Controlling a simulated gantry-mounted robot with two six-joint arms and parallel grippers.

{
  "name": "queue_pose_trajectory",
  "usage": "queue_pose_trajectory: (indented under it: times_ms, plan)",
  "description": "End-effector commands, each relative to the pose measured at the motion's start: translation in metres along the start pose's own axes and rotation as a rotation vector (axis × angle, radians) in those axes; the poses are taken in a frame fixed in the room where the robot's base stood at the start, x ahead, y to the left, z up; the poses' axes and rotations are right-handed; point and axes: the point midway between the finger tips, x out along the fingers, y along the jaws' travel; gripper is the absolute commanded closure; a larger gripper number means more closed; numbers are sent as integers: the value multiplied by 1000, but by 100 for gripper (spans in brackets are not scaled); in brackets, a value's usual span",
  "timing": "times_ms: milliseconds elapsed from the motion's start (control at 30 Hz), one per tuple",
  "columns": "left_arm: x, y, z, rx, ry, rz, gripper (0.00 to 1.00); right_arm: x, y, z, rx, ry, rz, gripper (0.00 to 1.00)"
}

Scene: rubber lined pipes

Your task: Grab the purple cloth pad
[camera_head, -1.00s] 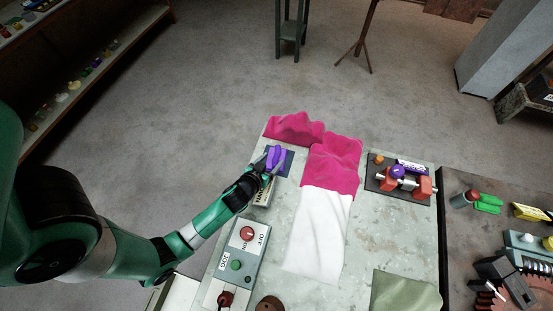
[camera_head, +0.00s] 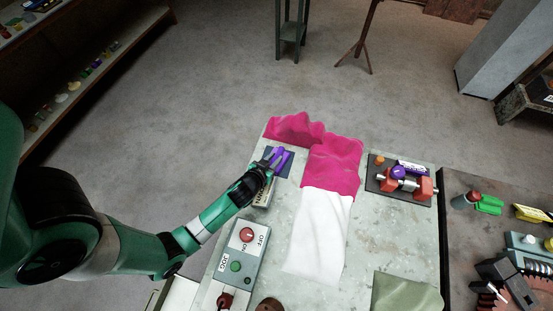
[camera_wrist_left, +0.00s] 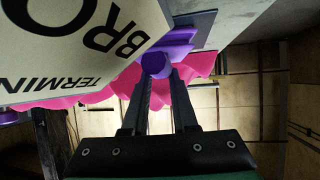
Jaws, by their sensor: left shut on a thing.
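The purple cloth pad (camera_head: 283,154) is at the far left of the table, over a dark blue mat (camera_head: 289,169). It looks bunched, with a forked outline. My left gripper (camera_head: 271,162) reaches it from the left and is shut on it. In the left wrist view, a rounded purple end of the pad (camera_wrist_left: 157,64) sits between the fingertips of the left gripper (camera_wrist_left: 160,74), with more purple behind it. Whether the pad is clear of the mat is hard to tell. My right gripper is not in view.
A lettered box (camera_wrist_left: 75,50) stands close beside the left gripper. A magenta cloth (camera_head: 333,163) and a white cloth (camera_head: 320,230) lie to the right. A switch panel (camera_head: 238,262) is nearer.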

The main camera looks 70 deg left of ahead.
Motion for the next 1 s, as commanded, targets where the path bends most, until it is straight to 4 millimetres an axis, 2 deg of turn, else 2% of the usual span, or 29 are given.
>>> queue_pose_trajectory:
  times_ms: [267,467,567,733,900,1000]
  plan:
    - [-3,0,-3,0,-3,-2,100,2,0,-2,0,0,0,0]
    - [-16,0,-30,-1,0,-1,100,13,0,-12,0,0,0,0]
    - [-39,-10,-42,-4,-3,-4,100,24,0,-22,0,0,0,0]
    - [-90,-32,-67,-4,-1,-5,100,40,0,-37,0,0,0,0]
    - [-134,-62,-59,-9,-4,-10,100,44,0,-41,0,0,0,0]
    - [-150,-71,-58,-8,-3,-8,100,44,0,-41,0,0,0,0]
